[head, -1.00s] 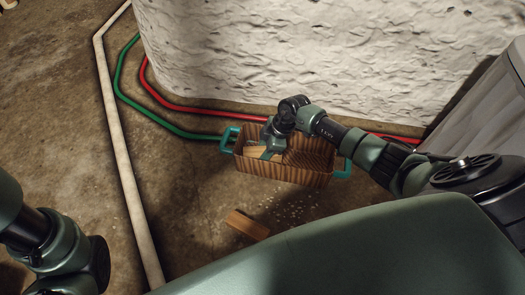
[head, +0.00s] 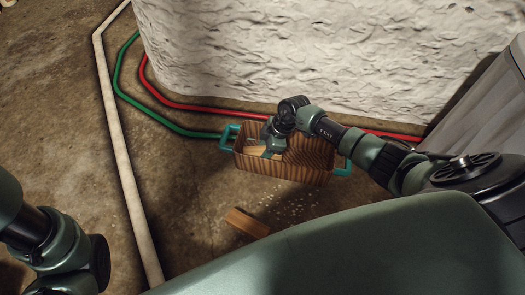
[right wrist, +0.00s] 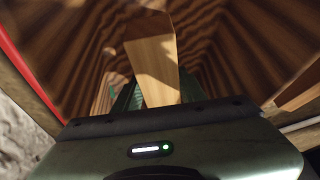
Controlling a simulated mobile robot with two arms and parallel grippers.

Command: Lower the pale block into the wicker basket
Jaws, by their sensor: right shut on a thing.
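The wicker basket (head: 287,170) is a brown ribbed box with teal handles on the floor, near the white wall. My right gripper (head: 270,152) reaches down inside its left half and is shut on the pale block (head: 257,150). In the right wrist view the pale block (right wrist: 153,68) extends out from my gripper between the basket's brown walls (right wrist: 75,65). The gripper hides part of the block, and I cannot tell whether the block touches the basket's bottom. My left arm shows at the lower left, but its gripper is out of view.
A brown wooden block (head: 247,222) lies on the floor in front of the basket, beside scattered pale bits. Red (head: 210,108), green (head: 150,115) and white (head: 123,170) pipes or hoses run along the floor. The rough white wall (head: 300,50) stands behind.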

